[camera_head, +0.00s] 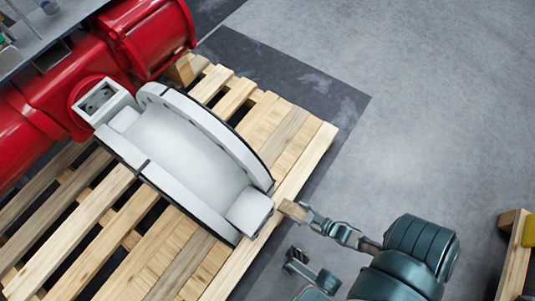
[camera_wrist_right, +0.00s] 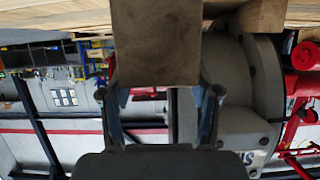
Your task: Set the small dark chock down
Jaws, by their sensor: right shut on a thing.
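The small dark chock is a brown block (camera_head: 294,211) between the fingertips of my right gripper (camera_head: 306,215). In the right wrist view the chock (camera_wrist_right: 157,42) fills the upper middle, with a gripper finger on each side, and its far end runs out of the frame. My right gripper is shut on it. In the head view the chock is beside the pallet's right edge, close to the lower right corner block of the white-grey valve body (camera_head: 185,150). I cannot tell whether it touches the pallet. My left gripper is not in view.
The wooden pallet (camera_head: 290,150) carries the valve body. A red actuator cylinder (camera_head: 150,35) adjoins it at the upper left. Bare grey floor (camera_head: 420,100) lies to the right. Another wooden structure (camera_head: 513,260) stands at the right edge.

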